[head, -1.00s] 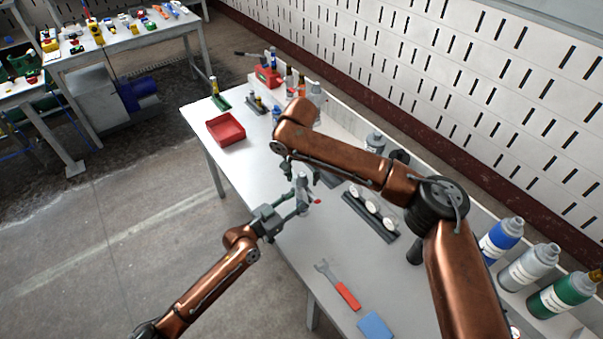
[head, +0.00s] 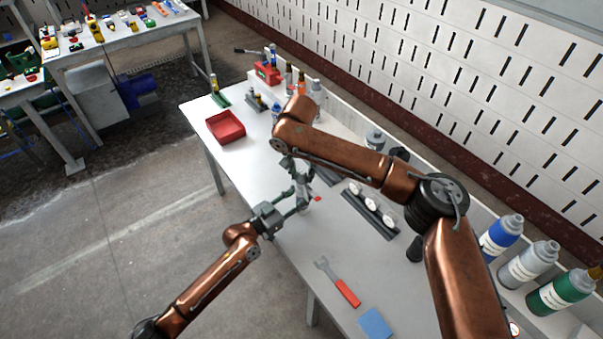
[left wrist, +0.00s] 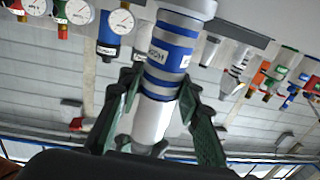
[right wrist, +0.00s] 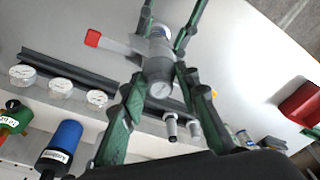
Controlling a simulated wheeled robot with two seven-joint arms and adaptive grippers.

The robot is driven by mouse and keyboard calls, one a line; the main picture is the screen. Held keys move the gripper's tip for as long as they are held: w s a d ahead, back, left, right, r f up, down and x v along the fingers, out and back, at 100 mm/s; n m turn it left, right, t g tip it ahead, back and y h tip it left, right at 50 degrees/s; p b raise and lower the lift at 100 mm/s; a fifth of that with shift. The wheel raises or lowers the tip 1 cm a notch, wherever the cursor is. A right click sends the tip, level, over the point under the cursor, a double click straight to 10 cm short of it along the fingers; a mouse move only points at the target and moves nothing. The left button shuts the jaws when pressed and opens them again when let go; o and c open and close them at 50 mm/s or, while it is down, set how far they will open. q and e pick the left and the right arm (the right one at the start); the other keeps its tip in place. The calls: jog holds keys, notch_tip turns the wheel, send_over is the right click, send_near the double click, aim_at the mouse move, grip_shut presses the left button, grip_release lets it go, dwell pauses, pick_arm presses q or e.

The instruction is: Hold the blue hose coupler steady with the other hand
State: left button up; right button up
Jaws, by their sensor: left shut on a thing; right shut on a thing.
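The blue hose coupler (left wrist: 171,55) is a cylinder with blue and grey bands and a pale end. It stands between the green fingers of my left gripper (left wrist: 158,95) in the left wrist view. In the head view my left gripper (head: 302,203) is shut on it over the bench edge. My right gripper (head: 299,176) is just behind and above, also shut on it. The coupler is largely hidden in the head view.
A rack with white gauges (head: 371,206) is to the right. A wrench (head: 338,283) and a blue block (head: 375,323) lie in front.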

aim_at(302, 172)
grip_shut()
jog(key=shift+r, duration=0.3)
jog(key=shift+r, duration=0.3)
jog(key=shift+r, duration=0.15)
jog(key=shift+r, duration=0.45)
jog(key=shift+r, duration=0.15)
notch_tip(302, 172, up, 8)
jog(key=shift+r, duration=0.15)
dwell(1.5)
